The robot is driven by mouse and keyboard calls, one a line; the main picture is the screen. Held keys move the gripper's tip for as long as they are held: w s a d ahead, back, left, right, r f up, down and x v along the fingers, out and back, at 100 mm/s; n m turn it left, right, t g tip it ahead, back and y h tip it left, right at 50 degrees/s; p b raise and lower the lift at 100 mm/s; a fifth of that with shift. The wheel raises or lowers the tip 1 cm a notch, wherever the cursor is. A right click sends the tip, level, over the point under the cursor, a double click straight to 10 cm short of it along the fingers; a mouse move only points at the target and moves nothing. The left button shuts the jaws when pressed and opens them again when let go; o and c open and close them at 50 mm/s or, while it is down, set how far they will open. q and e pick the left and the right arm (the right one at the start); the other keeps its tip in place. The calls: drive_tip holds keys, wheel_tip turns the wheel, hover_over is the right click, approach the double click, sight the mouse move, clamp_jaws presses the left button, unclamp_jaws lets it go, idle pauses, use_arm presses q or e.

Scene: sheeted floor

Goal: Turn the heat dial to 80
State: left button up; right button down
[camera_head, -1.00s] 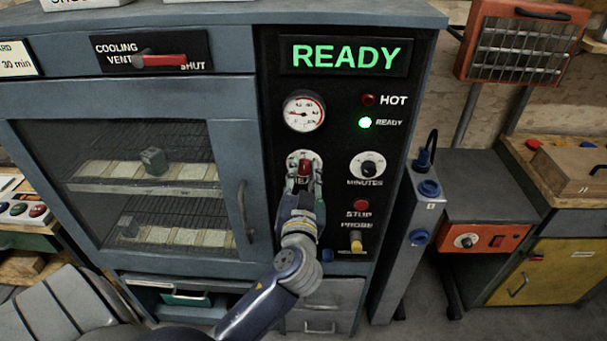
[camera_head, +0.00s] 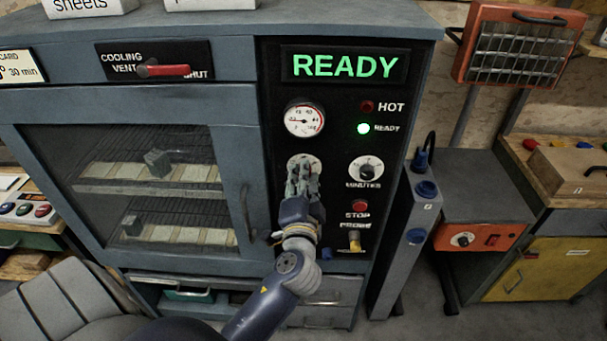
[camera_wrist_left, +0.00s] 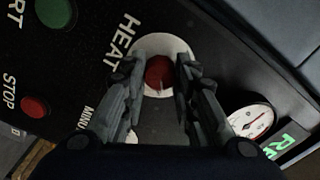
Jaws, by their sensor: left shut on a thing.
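The heat dial is a red knob on a round white plate; the plate (camera_head: 293,162) shows behind my gripper in the head view, and the red knob (camera_wrist_left: 160,73) shows in the left wrist view beside the word HEAT. My left gripper (camera_head: 302,172) is at the dial, its two fingers on either side of the red knob, shut on it. In the left wrist view the fingertips (camera_wrist_left: 158,78) flank the knob. The gripper hides most of the dial and its scale in the head view, so its setting cannot be read. My right gripper is not in view.
The panel shows a lit READY display (camera_head: 345,66), a round gauge (camera_head: 304,120), a minutes dial (camera_head: 366,169), a red STOP button (camera_head: 359,206) and a yellow probe plug (camera_head: 355,241). The glass oven door (camera_head: 150,185) is shut, with its handle left of my gripper.

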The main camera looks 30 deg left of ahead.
use_arm(q)
drive_tip(key=shift+m+p, duration=0.35)
drive_tip(key=shift+m, duration=0.75)
drive_tip(key=o, duration=1.1)
drive_tip(key=v, duration=1.2)
drive_tip(key=shift+f, duration=0.1)
